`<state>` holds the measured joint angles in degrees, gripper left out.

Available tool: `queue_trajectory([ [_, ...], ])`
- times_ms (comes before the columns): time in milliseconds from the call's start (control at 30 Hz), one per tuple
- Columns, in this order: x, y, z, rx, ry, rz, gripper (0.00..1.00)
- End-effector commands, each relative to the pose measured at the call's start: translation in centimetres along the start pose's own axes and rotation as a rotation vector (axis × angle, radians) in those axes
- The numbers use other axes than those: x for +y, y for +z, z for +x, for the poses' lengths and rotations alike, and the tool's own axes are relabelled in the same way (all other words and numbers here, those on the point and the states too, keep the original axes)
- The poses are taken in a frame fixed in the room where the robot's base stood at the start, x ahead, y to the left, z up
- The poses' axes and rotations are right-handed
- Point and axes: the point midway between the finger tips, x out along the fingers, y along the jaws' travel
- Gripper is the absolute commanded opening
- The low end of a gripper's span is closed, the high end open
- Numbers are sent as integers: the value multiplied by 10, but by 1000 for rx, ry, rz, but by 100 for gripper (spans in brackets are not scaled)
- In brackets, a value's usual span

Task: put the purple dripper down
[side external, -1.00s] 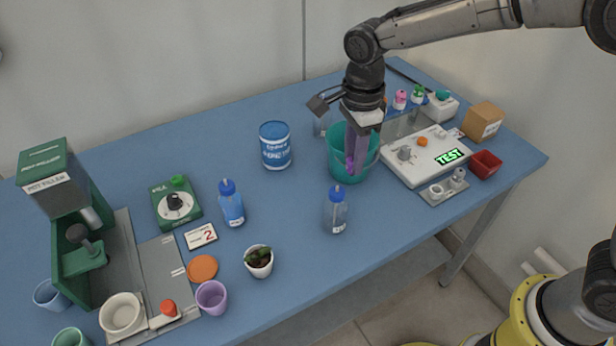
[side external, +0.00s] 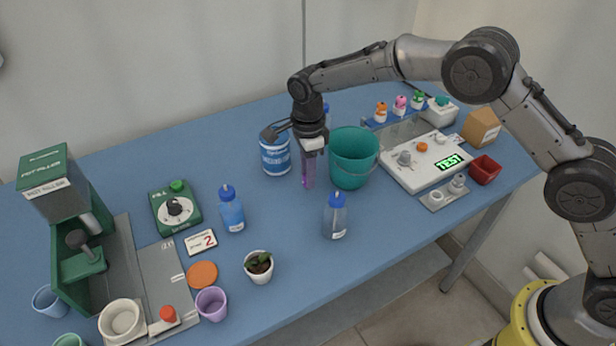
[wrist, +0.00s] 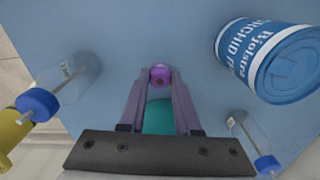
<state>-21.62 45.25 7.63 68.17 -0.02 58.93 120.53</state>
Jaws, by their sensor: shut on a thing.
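The purple dripper (side external: 308,184) is held between the fingers of my gripper (side external: 309,170), low over the blue table. In the side view it is between the blue and white orchid food tin (side external: 275,160) and the teal bucket (side external: 352,160). In the wrist view the dripper's round purple end (wrist: 160,76) shows between the fingertips of my gripper (wrist: 160,83). The fingers hide most of its body. I cannot tell whether its lower end touches the table.
A clear blue-capped bottle (side external: 335,216) stands in front of the bucket. A blue bottle (side external: 231,210) stands further left, near a potted plant (side external: 259,267). A white scale (side external: 430,165) is right of the bucket. Bare table lies in front of the gripper.

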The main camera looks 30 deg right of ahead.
Motion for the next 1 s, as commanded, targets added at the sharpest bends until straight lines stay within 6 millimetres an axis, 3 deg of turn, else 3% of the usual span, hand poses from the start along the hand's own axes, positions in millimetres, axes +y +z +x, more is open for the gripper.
queue_trajectory([
  [133,0,0,17,0,0,0,0],
  [500,0,0,21,0,1,0,0],
  [533,0,0,21,0,0,0,35],
  [667,0,0,20,0,0,0,58],
  [1000,0,0,18,0,-1,0,61],
])
